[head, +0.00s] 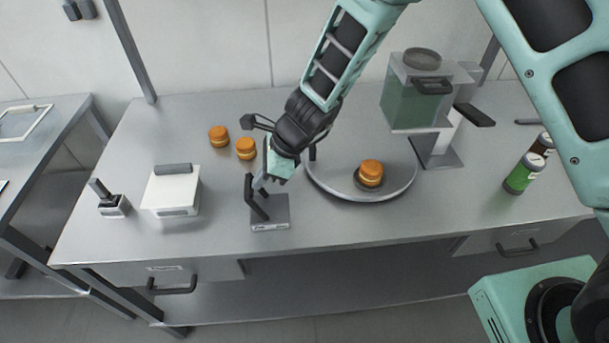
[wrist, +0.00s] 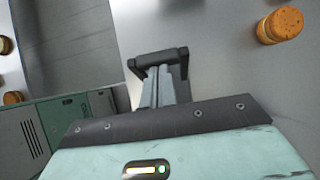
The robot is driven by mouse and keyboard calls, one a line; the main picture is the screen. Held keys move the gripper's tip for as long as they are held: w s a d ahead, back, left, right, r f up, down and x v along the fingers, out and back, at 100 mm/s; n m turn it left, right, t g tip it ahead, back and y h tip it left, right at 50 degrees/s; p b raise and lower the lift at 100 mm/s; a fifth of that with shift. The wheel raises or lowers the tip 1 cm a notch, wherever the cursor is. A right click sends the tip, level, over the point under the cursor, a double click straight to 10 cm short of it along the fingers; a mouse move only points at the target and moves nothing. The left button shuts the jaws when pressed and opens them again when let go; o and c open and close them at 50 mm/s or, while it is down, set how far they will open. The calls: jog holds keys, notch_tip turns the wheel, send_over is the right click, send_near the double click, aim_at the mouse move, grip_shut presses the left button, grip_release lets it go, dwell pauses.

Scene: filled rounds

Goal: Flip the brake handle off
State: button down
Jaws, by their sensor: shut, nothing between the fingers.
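A dark handle (head: 252,192) rises from a small grey box (head: 276,212) with a white label at the front middle of the table. The label is too small to read. My gripper (head: 261,184) is shut and empty, pointing down beside the handle's upper part. In the wrist view, the shut fingers (wrist: 157,80) reach to the dark handle (wrist: 160,56), whose crossbar lies just past the fingertips. I cannot tell whether the fingers touch it. My gripper hides part of the handle and box.
A round turntable (head: 340,193) right of the box carries an orange filled round (head: 371,169). Two more rounds (head: 219,136) (head: 246,148) lie behind. A white press-like box (head: 172,190) and another small lever unit (head: 111,205) stand left. A green-tanked dispenser (head: 412,103) and bottles (head: 524,173) stand right.

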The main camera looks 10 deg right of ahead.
jog(key=shift+a, duration=0.8)
jog(key=v, duration=1.3)
jog(key=shift+d, duration=0.35)
